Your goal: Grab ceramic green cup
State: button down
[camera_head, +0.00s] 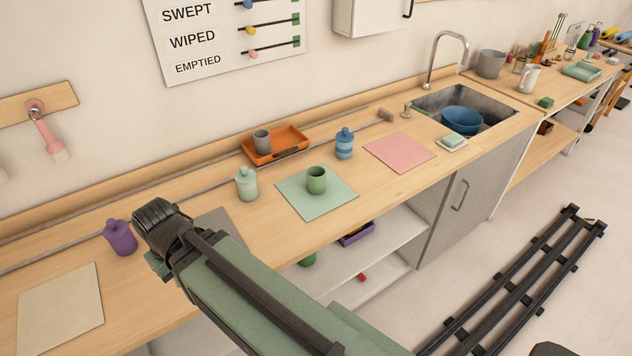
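The green ceramic cup (316,180) stands upright on a pale green mat (330,207) on the wooden counter, in the middle of the head view. My arm reaches in from the bottom of the view, and its dark end (160,228) is over the counter, to the left of the cup and well apart from it. The fingers of my gripper are hidden behind the wrist, so I cannot see whether they are open or shut. The cup is fully in view.
A light green jar (246,184) and a blue jar (344,143) flank the cup. Behind it, an orange tray (263,156) holds a grey cup (262,141). A purple jar (120,237) stands close to my wrist. A pink mat (400,153) and beige mat (60,312) are clear.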

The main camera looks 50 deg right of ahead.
dwell(0.4)
jog(key=shift+c, duration=0.7)
grip_release()
